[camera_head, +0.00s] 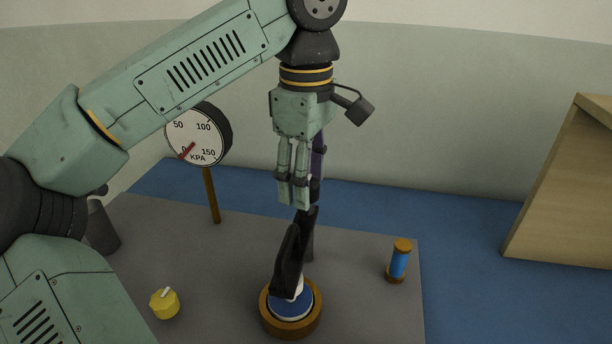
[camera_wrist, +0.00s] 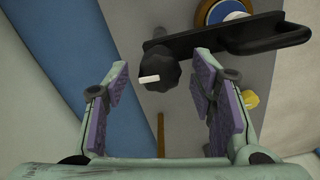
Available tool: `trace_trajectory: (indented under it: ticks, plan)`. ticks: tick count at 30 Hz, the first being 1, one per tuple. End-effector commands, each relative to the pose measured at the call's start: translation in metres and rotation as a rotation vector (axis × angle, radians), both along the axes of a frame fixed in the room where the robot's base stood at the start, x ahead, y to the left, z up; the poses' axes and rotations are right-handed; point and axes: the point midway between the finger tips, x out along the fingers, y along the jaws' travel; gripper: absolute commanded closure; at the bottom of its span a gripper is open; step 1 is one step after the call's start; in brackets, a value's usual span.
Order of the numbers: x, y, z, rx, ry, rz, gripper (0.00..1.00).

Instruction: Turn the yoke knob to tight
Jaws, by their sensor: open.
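The yoke knob (camera_wrist: 160,68) is a dark, lobed knob with a white pointer bar, seen in the wrist view just ahead of the fingers. It sits beside a long black yoke arm (camera_wrist: 215,38) with a looped handle at its right end. In the head view the yoke arm (camera_head: 289,262) stands over a round blue-topped base, and I cannot clearly make out the knob there. My gripper (camera_head: 300,205) points down just above the yoke, open and empty. In the wrist view its fingers (camera_wrist: 158,78) are spread to either side of the knob; contact is not visible.
A pressure gauge (camera_head: 197,136) on a wooden post reads near 0. A yellow knob (camera_head: 165,304), a blue cylinder with orange ends (camera_head: 398,261) and a wooden ring (camera_head: 268,320) stand on the grey mat (camera_head: 365,310). A wooden box (camera_head: 565,190) is at right.

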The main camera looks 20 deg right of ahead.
Motion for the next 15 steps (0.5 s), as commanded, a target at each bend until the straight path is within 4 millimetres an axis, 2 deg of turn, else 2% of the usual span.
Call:
trace_trajectory:
  ticks: [8, 15]
  plan:
    - [0.0001, -0.0001, -0.0012, 0.0, 0.0, 0.001, 0.5]
    - [0.0001, -0.0001, -0.001, 0.0, 0.0, 0.0, 0.66]
